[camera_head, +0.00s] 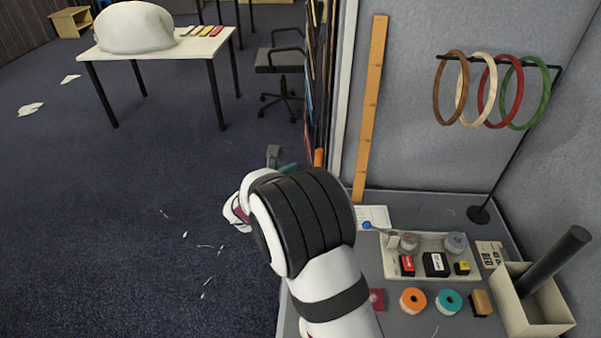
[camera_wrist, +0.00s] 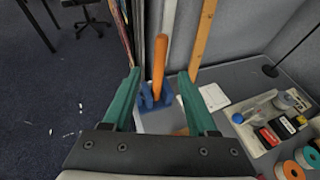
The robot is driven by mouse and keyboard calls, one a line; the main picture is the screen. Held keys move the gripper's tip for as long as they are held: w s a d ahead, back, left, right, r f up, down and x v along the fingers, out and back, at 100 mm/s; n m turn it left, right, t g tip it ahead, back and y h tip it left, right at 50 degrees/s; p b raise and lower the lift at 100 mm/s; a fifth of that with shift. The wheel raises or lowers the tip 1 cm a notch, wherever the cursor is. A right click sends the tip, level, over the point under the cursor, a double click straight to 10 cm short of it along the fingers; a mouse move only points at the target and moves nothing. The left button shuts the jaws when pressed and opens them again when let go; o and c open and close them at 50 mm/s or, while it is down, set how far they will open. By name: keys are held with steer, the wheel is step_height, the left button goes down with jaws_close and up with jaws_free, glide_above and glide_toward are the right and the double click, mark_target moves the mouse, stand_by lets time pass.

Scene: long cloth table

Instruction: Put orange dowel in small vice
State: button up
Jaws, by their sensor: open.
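The orange dowel (camera_wrist: 159,66) stands about upright in the wrist view, and its top also shows in the head view (camera_head: 318,158). Its lower end meets the small blue vice (camera_wrist: 147,101) on the grey table. It looks to be between the vice's jaws, but I cannot tell how firmly it sits. My gripper (camera_wrist: 159,74) is open, with a green finger on each side of the dowel in the picture and nothing held. I cannot tell whether the dowel is at fingertip depth. In the head view my arm hides the vice.
A white tray (camera_head: 431,276) with small boxes and jars lies right of my arm. Orange (camera_head: 413,301) and teal (camera_head: 448,302) tape rolls lie in front. A ring stand (camera_head: 478,214), an open box (camera_head: 521,316) and a leaning wooden strip (camera_head: 371,110) stand near the partition.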

steer(key=s+d+r+m+g+h, duration=0.1)
steer(key=s+d+r+m+g, duration=0.3)
steer(key=s+d+m, duration=0.65)
steer(key=s+d+r+m+g+h, duration=0.2)
steer(key=s+d+m+g, duration=0.3)
steer(key=s+d+m, duration=0.5)
steer(key=s+a+m+g+y, duration=0.1)
steer(key=s+a+m+y, duration=0.2)
steer(key=s+m, duration=0.2)
steer(key=s+a+f+m+g+y, duration=0.1)
steer(key=s+a+m+y, duration=0.2)
steer(key=s+m, duration=0.3)
steer(key=s+a+f+m+g+y, duration=0.1)
steer(key=s+a+m+y, duration=0.2)
steer(key=s, duration=0.7)
steer(key=shift+s+a+f+m+g+y, duration=0.2)
steer(key=shift+s+a+m+g+y, duration=0.15)
steer(key=shift+m, duration=0.9)
steer(key=shift+w, duration=0.1)
